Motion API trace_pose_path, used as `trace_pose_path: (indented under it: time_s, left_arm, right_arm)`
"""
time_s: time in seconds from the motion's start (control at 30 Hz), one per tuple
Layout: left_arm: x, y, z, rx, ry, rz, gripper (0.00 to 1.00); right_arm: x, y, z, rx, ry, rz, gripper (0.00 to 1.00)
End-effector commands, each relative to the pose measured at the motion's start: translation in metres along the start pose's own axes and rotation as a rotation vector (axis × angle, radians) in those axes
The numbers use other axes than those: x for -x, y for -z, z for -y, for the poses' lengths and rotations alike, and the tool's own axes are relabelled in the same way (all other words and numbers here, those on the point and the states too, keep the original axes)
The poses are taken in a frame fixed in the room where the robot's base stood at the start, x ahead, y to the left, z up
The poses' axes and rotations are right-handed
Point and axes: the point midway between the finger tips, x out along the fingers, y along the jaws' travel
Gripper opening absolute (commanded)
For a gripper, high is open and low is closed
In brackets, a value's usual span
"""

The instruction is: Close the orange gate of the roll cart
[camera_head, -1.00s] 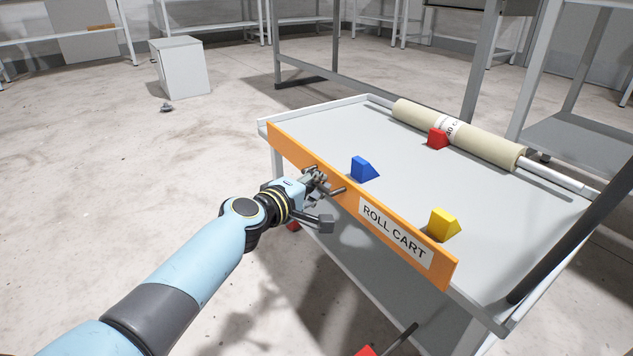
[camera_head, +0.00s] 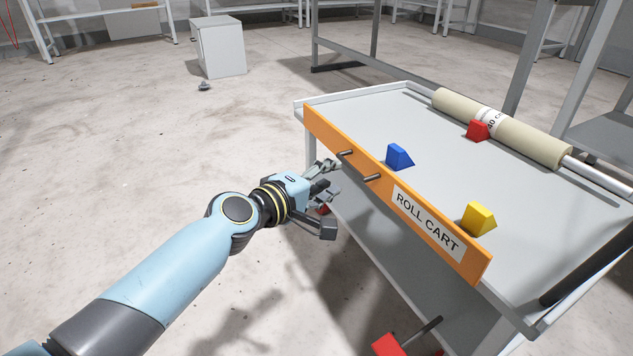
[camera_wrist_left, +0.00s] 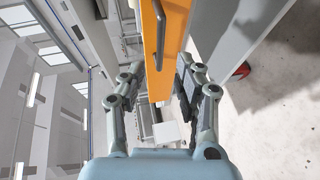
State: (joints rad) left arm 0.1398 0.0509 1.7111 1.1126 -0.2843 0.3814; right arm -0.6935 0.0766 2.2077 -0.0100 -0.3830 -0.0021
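The orange gate (camera_head: 440,238) with the ROLL CART label stands upright along the near long edge of the grey roll cart's top (camera_head: 440,150). Two dark handle posts (camera_head: 372,178) stick out from its outer face. My left gripper (camera_head: 328,198) is open and empty, just off the gate's outer side, with a gap to the handle. In the left wrist view, the orange gate (camera_wrist_left: 158,70) and its dark handle (camera_wrist_left: 161,18) lie ahead, in line with the space between the spread fingers (camera_wrist_left: 160,85). My right gripper is not in view.
On the cart top are a blue block (camera_head: 399,156), a yellow block (camera_head: 478,219), a red block (camera_head: 476,130) and a cream fabric roll (camera_head: 535,142) on a bar. Red wheel parts (camera_head: 388,344) show below. A white box (camera_head: 221,48) stands on open floor at the left.

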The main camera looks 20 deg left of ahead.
Motion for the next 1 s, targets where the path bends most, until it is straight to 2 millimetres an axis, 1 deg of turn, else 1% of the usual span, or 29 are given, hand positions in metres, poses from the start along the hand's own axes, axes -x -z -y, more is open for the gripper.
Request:
trace_pose_path:
  time_s: [0.03,0.1,0.23,0.37,0.8,0.87,0.93,0.97,1.0]
  left_arm:
    - [0.011,0.000,0.000,-0.002,0.001,0.001,0.33]
    - [0.022,0.000,0.001,-0.002,0.002,0.000,0.33]
    - [0.034,0.000,0.000,0.000,0.000,-0.001,0.33]
    - [0.038,0.000,-0.001,0.000,-0.001,0.000,0.33]
    - [0.039,-0.001,0.001,0.001,0.003,0.000,0.33]
    - [0.044,-0.003,0.009,0.005,0.018,0.003,0.33]
    - [0.058,-0.010,0.029,0.016,0.057,0.008,0.33]
    - [0.068,-0.014,0.041,0.022,0.081,0.012,0.33]
    - [0.085,-0.022,0.058,0.022,0.120,0.018,0.33]
  right_arm:
    - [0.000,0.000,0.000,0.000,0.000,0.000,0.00]
    - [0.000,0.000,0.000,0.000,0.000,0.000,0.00]
    - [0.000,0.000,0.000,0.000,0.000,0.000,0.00]
    - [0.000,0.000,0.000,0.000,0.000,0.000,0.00]
    - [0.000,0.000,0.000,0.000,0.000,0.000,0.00]
    - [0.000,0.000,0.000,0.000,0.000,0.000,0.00]
    - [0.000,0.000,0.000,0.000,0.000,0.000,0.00]
    - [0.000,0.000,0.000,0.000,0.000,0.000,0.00]
    - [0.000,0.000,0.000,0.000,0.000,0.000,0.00]
